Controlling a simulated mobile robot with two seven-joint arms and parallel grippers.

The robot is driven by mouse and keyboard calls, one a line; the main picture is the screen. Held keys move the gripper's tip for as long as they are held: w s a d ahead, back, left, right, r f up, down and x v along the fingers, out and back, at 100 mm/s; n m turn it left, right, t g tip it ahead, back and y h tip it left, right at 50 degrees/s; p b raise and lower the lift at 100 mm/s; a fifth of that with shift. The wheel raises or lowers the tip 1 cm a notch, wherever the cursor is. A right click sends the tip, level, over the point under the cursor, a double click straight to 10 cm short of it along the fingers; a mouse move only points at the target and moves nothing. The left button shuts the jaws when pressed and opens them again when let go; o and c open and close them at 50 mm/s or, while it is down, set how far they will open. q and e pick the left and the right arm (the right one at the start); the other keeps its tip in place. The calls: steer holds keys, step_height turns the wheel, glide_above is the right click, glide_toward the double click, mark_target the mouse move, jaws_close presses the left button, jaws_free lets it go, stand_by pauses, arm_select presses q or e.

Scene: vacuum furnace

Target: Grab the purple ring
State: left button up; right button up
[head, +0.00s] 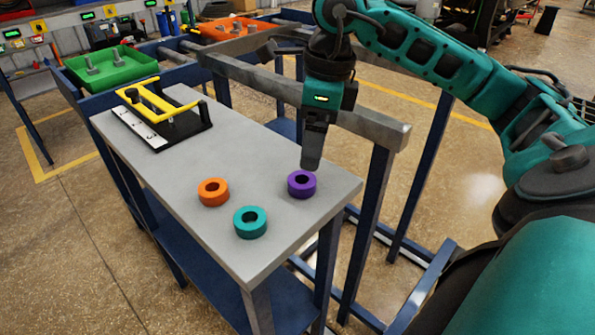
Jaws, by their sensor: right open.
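The purple ring (302,190) lies flat on the grey table top (190,185), near its right edge. My right gripper (311,165) points down just above the back of the purple ring, and its fingertips overlap the ring's far rim in the picture. The gripper is seen side-on, so the gap between its fingers is hidden. Whether it touches the ring I cannot tell. My left gripper is not in view.
An orange ring (213,192) and a teal ring (250,222) lie left of the purple ring. A yellow-handled black fixture (165,115) stands at the table's far end. A grey rail (365,124) runs behind the table. A green tray (118,68) sits at the back left.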

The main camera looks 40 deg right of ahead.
mark_target(303, 173)
steer(key=f, duration=0.2)
steer(key=w+f, duration=0.1)
steer(key=f, duration=0.2)
steer(key=a+f+b, duration=0.1)
steer(key=f, duration=0.2)
steer(key=shift+w, duration=0.3)
steer(key=c, duration=1.3)
